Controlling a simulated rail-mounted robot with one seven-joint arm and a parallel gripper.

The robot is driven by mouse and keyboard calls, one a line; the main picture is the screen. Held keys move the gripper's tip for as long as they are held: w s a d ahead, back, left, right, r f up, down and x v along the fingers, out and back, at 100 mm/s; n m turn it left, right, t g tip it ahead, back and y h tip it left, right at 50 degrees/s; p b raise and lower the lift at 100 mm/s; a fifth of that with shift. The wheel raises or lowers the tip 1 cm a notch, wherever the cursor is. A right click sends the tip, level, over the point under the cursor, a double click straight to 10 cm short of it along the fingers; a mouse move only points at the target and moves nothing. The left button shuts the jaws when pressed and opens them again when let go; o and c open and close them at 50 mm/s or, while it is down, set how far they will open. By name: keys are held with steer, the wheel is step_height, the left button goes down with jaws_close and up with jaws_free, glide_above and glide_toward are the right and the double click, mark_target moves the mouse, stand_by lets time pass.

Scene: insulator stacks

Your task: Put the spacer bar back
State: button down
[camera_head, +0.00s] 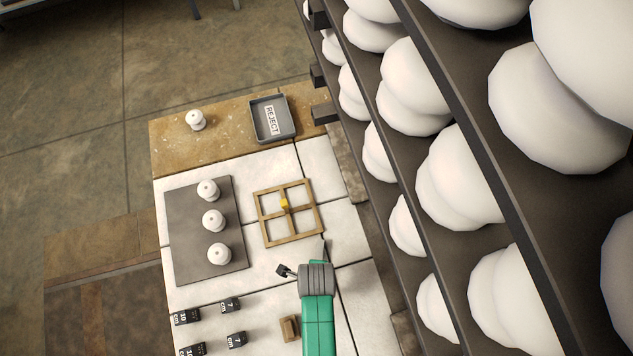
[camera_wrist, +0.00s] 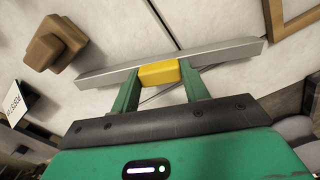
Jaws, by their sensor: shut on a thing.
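The spacer bar (camera_wrist: 220,53) is a long grey bar with a yellow grip block (camera_wrist: 158,73) at its middle. My gripper (camera_wrist: 160,84) is shut on the yellow block, and the bar lies across in front of the fingers. In the head view my gripper (camera_head: 316,268) is over the white tiled bench, below the wooden frame; it hides most of the bar, and only a narrow end shows beyond it. A brown wooden block (camera_head: 289,328) sits on the bench below and left of my gripper; it also shows at left in the wrist view (camera_wrist: 48,48).
A four-opening wooden frame (camera_head: 264,217) with a yellow knob stands above my gripper. A dark plate (camera_head: 180,232) holds three white insulators. Several black labelled blocks (camera_head: 229,304) lie lower left. A REJECT tray (camera_head: 289,127) is at the back. A tall insulator rack (camera_head: 440,75) crowds the right.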

steer(key=shift+f, duration=0.15)
steer(key=c, duration=0.7)
jaws_free()
steer(key=shift+f, duration=0.1)
step_height(320, 180, up, 12)
steer(key=shift+r+p, duration=0.15)
steer(key=shift+p, duration=0.95)
